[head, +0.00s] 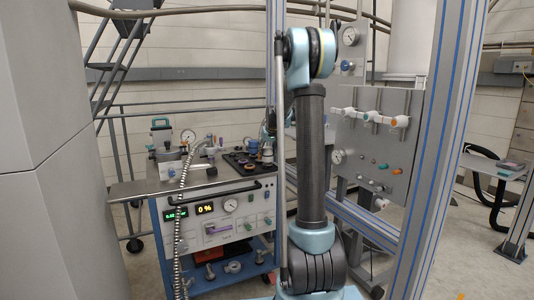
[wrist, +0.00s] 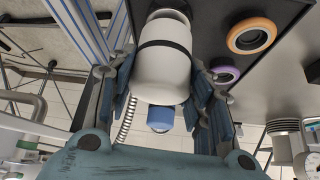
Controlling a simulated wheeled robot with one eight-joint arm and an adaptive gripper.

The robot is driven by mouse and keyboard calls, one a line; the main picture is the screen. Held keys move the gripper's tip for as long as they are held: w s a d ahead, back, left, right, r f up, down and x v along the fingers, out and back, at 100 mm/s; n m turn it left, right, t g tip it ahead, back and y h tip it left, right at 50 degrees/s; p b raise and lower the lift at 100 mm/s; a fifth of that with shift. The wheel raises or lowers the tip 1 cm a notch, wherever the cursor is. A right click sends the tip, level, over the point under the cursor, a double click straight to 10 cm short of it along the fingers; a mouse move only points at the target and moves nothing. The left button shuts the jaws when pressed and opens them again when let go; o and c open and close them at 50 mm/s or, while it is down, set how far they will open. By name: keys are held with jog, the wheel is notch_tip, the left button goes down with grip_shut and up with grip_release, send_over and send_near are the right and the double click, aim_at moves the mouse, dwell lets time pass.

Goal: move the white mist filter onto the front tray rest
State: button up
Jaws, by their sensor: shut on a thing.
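The white mist filter (wrist: 163,70) is a rounded white canister with a black band around it and a blue end piece (wrist: 160,117). In the wrist view it sits between the two fingers of my gripper (wrist: 162,88), which is shut on it. A dark tray (wrist: 212,18) lies beyond the filter, with an orange ring (wrist: 251,36) and a purple ring (wrist: 225,75) to the right of it. I cannot tell which place is the front rest. In the head view, my gripper and the filter are mostly hidden behind my arm, near the dark tray (head: 262,168).
The tray is on a cart (head: 222,215) with gauges and a display. A pump-like unit (head: 165,145) and a corrugated hose (head: 183,200) are at its left. A framed valve panel (head: 375,140) and a metal upright (head: 438,150) stand to the right.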

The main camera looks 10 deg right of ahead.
jog(key=shift+f, duration=0.1)
jog(key=o, duration=1.2)
jog(key=shift+o, duration=0.2)
jog(key=shift+s, duration=0.1)
jog(key=w+a+r+v, duration=0.1)
jog(key=w+r+v, duration=0.1)
jog(key=v, duration=1.5)
jog(key=shift+w+d+r, duration=0.25)
jog(key=shift+w+r, duration=0.1)
jog(key=shift+w, duration=0.2)
